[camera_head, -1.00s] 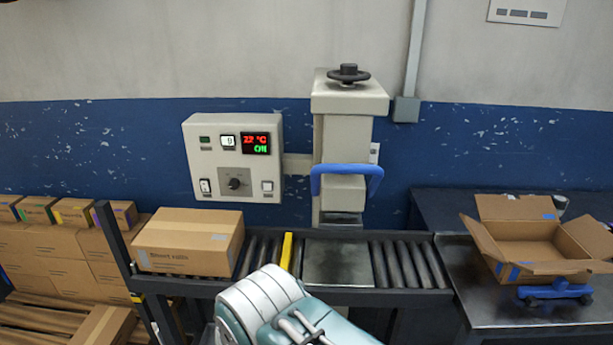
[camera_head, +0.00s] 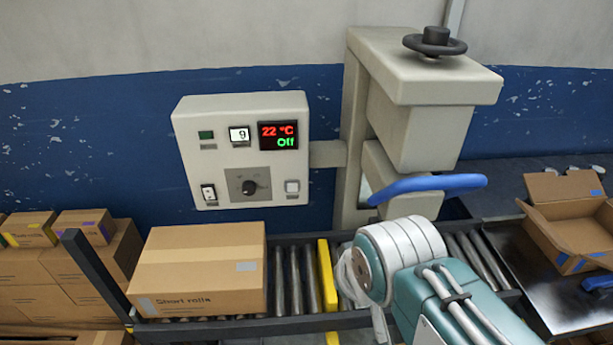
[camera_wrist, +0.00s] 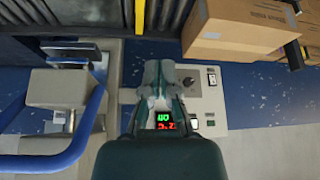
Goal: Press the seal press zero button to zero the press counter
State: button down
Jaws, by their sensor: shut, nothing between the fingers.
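The press's control panel (camera_head: 222,170) is on the left of the press in the head view. It has a counter window (camera_head: 239,135) reading 9 and a display (camera_head: 278,135) reading 22 °C and Off. A pale square button (camera_head: 292,187) sits at the lower right, a rocker switch (camera_head: 208,194) at the lower left and a dial (camera_head: 249,187) between them. Labels are too small to read. My gripper (camera_wrist: 158,66) shows in the wrist view, shut and empty, in front of the upside-down panel (camera_wrist: 208,101). It hides the pale button there; contact cannot be told.
The seal press (camera_head: 420,120) with its blue handle (camera_head: 428,186) stands right of the panel. A closed carton (camera_head: 200,265) sits on the roller conveyor (camera_head: 290,280) below the panel, by a yellow bar (camera_head: 327,275). An open carton (camera_head: 570,220) is at the right.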

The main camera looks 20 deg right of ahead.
jog(key=shift+w+d, duration=0.1)
jog(key=shift+w, duration=0.05)
jog(key=shift+d, duration=0.15)
jog(key=w+d+f+t+h, duration=0.1)
jog(key=w+d+f+t, duration=0.1)
jog(key=w, duration=0.7)
jog(key=w+d+f+t+h, duration=0.1)
jog(key=w+d+f+t, duration=0.15)
jog(key=w, duration=0.75)
jog(key=w+a+f+n+t+y, duration=0.1)
jog(key=w+a+f+n+y, duration=0.1)
jog(key=w+a+f+y, duration=0.3)
notch_tip(320, 180, down, 3)
jog(key=shift+w+a+f+n+y, duration=0.1)
jog(key=shift+w+a+n+y, duration=0.15)
jog(key=shift+w+y, duration=0.9)
